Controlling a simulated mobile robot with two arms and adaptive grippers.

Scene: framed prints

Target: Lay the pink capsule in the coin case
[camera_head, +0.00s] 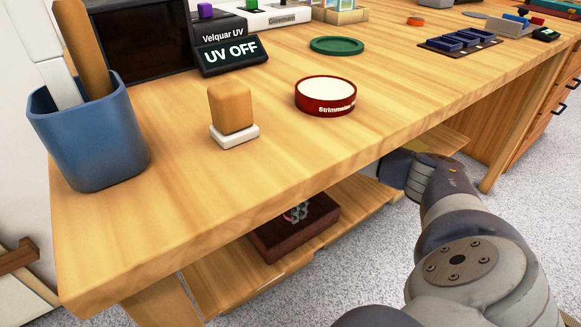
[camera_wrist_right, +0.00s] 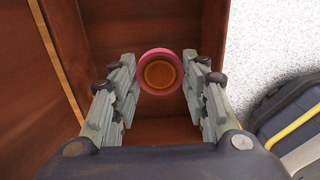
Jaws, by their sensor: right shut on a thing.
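The pink capsule (camera_wrist_right: 160,72) is a round pink ring with an orange-brown centre. My right gripper (camera_wrist_right: 160,80) is shut on it, with a finger on each side, above the inside of a reddish-brown box (camera_wrist_right: 160,131). In the head view a dark brown box (camera_head: 263,243) sits on the shelf under the table. Grey fingertips of my right gripper (camera_head: 297,213) and a bit of pink show at this box; the tabletop hides the rest of the gripper. I cannot tell for certain which thing is the coin case. My left gripper is not in view.
The tabletop edge overhangs the lower shelf (camera_head: 222,287). On top stand a blue cup (camera_head: 90,140), a block on a white base (camera_head: 232,108), a red round tin (camera_head: 326,97), a green disc (camera_head: 336,45) and a blue compartment tray (camera_head: 458,42).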

